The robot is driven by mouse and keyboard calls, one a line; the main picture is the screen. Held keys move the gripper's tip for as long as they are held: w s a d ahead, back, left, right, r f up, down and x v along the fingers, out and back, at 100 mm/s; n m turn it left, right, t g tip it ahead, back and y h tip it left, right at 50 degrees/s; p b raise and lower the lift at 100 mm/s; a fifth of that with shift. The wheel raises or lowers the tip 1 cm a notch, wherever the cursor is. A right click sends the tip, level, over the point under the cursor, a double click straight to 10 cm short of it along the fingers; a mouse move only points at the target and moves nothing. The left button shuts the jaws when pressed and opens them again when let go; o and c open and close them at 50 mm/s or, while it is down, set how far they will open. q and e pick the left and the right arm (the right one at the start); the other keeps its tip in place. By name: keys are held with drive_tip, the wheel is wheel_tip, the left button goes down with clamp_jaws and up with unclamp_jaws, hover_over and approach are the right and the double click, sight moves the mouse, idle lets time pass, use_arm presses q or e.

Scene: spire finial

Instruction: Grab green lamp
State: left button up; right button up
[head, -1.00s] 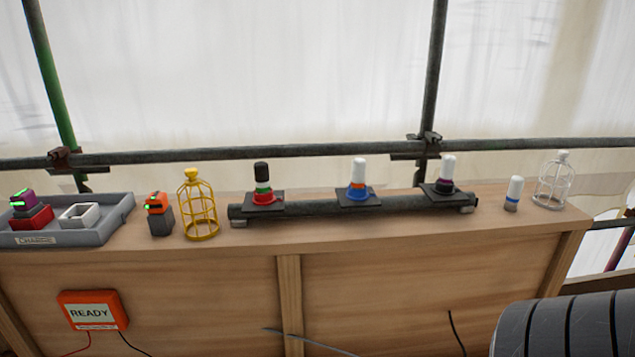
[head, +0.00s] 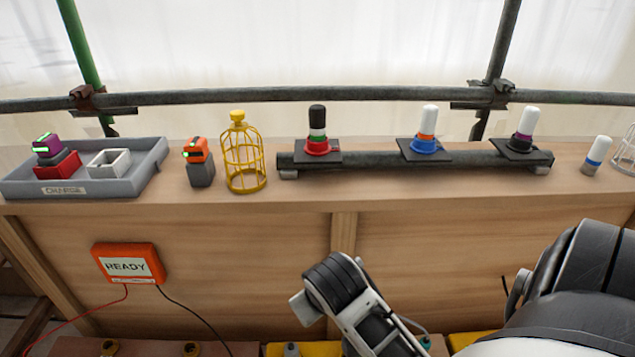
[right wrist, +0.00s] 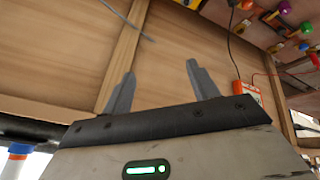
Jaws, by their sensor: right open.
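No lamp that is plainly all green shows on the bench. A small teal-green thing (head: 425,342) shows at the bottom edge, partly hidden by my right arm. My right gripper (right wrist: 160,75) is open and empty, in front of the wooden panel and apart from these things. My left gripper is in neither view.
The bench (head: 240,195) also carries a grey tray (head: 130,172), an orange-topped device (head: 198,160), a yellow cage (head: 243,155) and a rail (head: 380,160) with more stacks. An orange READY box (head: 130,263) with cables hangs on the front panel.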

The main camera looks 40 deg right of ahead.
drive_tip(key=w+d+r+m+h, duration=0.2)
drive_tip(key=w+d+r+m, duration=0.1)
drive_tip(key=w+d+r, duration=0.3)
drive_tip(key=m+g, duration=0.2)
drive_tip(key=m, duration=0.7)
approach(317, 124)
drive_tip(key=shift+h, duration=0.3)
drive_tip(key=x, duration=0.6)
drive_tip(key=shift+w+a+f, duration=0.1)
drive_tip(key=shift+w, duration=0.3)
drive_tip(key=shift+x, duration=2.75)
drive_tip(key=shift+w, duration=0.1)
drive_tip(key=shift+c, duration=0.2)
drive_tip(key=c, duration=1.1)
